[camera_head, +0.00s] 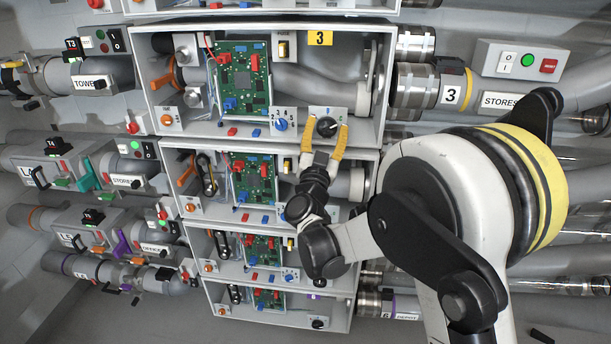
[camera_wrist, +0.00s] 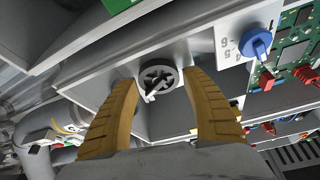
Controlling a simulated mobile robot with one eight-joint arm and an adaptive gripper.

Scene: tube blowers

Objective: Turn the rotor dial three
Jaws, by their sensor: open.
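The rotor dial of box three is a black round knob (camera_head: 327,126) on a light plate at the box's lower right edge. In the wrist view the dial (camera_wrist: 158,78) sits between and just beyond my fingertips. My gripper (camera_head: 325,138) has yellow fingers, spread open on either side of the dial. In the wrist view the gripper (camera_wrist: 160,90) shows its two fingertips apart, and I cannot tell whether they touch the dial. The number 3 label (camera_head: 320,38) is at the top of this box.
A blue selector knob (camera_head: 281,124) with numbers is left of the dial; it also shows in the wrist view (camera_wrist: 256,43). A green circuit board (camera_head: 240,78) with red and blue connectors fills the box's left part. Similar boxes stand below, under my arm.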

